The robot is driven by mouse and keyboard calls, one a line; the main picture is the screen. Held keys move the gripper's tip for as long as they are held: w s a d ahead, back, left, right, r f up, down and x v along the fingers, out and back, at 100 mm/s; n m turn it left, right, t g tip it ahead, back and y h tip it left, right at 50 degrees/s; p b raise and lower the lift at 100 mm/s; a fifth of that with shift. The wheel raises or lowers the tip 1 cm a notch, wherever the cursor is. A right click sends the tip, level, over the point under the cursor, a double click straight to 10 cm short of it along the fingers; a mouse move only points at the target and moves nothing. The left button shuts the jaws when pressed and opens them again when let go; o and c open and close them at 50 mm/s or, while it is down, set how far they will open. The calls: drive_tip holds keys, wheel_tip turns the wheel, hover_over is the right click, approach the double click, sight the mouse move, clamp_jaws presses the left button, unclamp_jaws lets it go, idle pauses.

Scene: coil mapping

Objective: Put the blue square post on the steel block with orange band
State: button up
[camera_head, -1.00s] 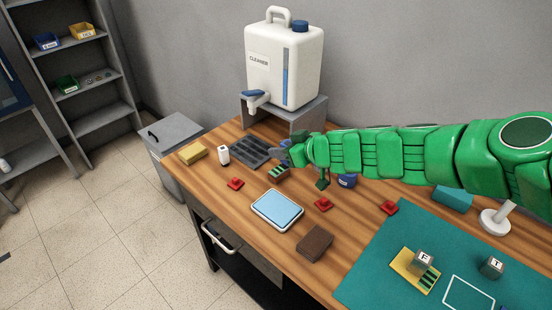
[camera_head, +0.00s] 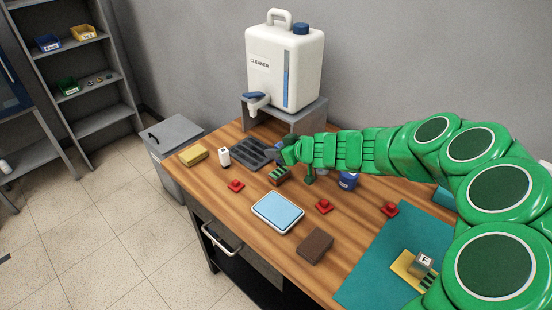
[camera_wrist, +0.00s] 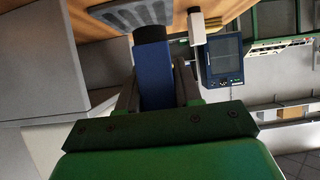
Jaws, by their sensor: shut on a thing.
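The blue square post (camera_wrist: 153,75) is between the fingers of my gripper (camera_wrist: 155,92) in the wrist view, which is shut on it. Its dark far end points toward the grey slotted tray (camera_wrist: 130,14). In the head view my gripper (camera_head: 280,152) is over the back of the table, beside the dark slotted tray (camera_head: 250,154). The post is mostly hidden there. A small block with green stripes (camera_head: 278,175) stands just in front of my gripper. I cannot make out an orange band on any block.
A white cleaner jug (camera_head: 284,65) stands on a grey stand behind. A white bottle (camera_head: 224,156), yellow sponge (camera_head: 193,155), blue-topped pad (camera_head: 277,211), brown block (camera_head: 315,245) and red pieces (camera_head: 236,186) surround it. Bare wood lies between them.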

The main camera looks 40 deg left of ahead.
drive_tip(key=shift+w+a+f, duration=0.1)
drive_tip(key=shift+a+f, duration=0.05)
drive_tip(key=shift+f, duration=0.15)
drive_tip(key=shift+a+f, duration=0.1)
drive_tip(key=shift+f, duration=1.55)
drive_tip(key=shift+f, duration=0.15)
drive_tip(key=o, duration=1.1)
drive_tip(key=shift+w+d+r, duration=0.1)
drive_tip(key=shift+d+r, duration=0.2)
drive_tip(key=shift+r, duration=0.05)
drive_tip(key=v, duration=1.1)
drive_tip(key=shift+d, duration=0.15)
